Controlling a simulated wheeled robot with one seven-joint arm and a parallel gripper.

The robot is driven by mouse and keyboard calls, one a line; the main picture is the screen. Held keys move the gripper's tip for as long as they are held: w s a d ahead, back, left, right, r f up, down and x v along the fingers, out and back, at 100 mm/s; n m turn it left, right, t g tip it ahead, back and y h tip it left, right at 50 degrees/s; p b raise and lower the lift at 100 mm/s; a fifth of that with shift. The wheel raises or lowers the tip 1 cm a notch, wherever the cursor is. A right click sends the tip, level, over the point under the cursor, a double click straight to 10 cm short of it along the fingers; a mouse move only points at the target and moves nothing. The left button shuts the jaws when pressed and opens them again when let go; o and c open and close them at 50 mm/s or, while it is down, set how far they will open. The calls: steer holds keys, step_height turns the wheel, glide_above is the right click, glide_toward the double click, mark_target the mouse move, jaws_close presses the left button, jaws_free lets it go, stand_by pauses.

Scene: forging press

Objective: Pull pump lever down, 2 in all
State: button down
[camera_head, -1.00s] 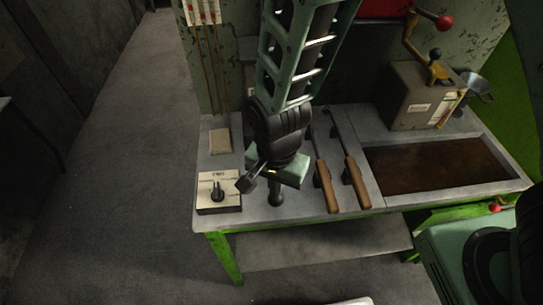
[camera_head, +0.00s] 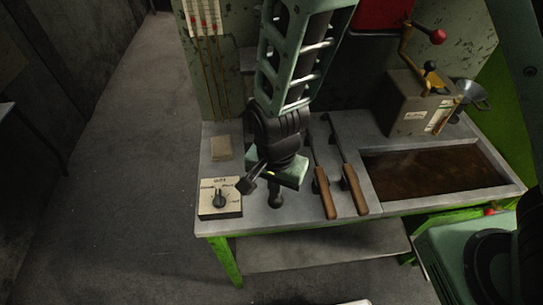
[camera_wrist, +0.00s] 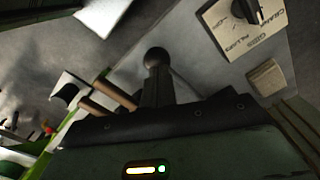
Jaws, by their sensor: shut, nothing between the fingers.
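A selector box (camera_head: 220,197) sits left of my gripper on the bench. Two wooden-handled tools (camera_head: 325,193) lie close on its right. A brown-filled trough (camera_head: 430,175) and a grey box (camera_head: 412,103) with a black-knobbed handle stand further right.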

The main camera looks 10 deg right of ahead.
step_height(320, 180, up, 7)
steer(key=w+p, duration=0.1)
steer(key=p, duration=0.4)
steer(key=shift+f+p, duration=0.2)
steer(key=shift+p, duration=0.15)
steer(key=shift+w, duration=0.1)
steer(key=shift+s+f+b, duration=0.3)
steer(key=shift+f+b, duration=0.6)
steer(key=shift+f, duration=0.45)
steer(key=shift+s+f+b, duration=0.25)
steer(key=shift+f+b, duration=0.7)
steer(key=shift+f, duration=0.4)
steer(key=shift+s+f+b, duration=0.3)
steer(key=shift+f+b, duration=0.6)
steer(key=shift+f, duration=0.45)
